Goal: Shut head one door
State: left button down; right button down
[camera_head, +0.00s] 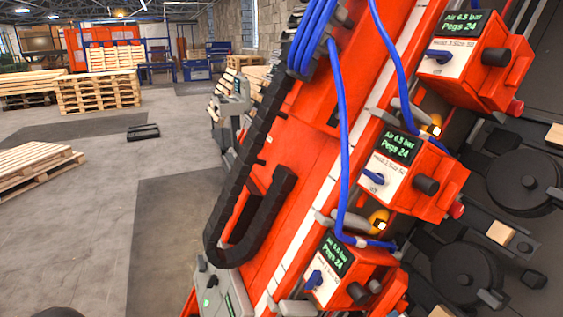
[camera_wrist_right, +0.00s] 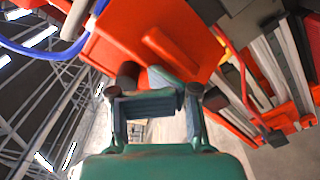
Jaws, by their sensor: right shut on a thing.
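Three red heads with green-lit displays run down the slanted red gantry in the head view. The lowest head (camera_head: 372,293) shows a blue switch and a black knob; its number is too small to read, and I cannot tell how its door stands. In the right wrist view a red panel (camera_wrist_right: 185,30) with a raised red bar (camera_wrist_right: 171,52) fills the space just beyond my right gripper (camera_wrist_right: 160,85). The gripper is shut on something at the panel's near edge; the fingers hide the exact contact. My left gripper is in neither view.
The middle head (camera_head: 425,170) and upper head (camera_head: 485,65) sit above, with blue hoses and a black cable chain (camera_head: 240,170) alongside. Dark round discs (camera_head: 525,182) lie to the right. Pallets (camera_head: 100,92) stand at the back left; the floor between is mostly free.

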aim_at(366, 288)
jog(key=shift+s+a+r, duration=0.15)
jog(key=shift+a, duration=0.15)
dwell(0.4)
jog(key=shift+x, duration=0.95)
jog(key=shift+w+a+r+p, duration=0.3)
jog(key=shift+w, duration=0.1)
jog(key=shift+w+a, duration=0.3)
jog(key=shift+w, duration=0.1)
jog(key=v, duration=0.8)
jog(key=shift+d+f, duration=0.25)
jog(key=shift+f, duration=0.05)
jog(key=shift+w, duration=0.1)
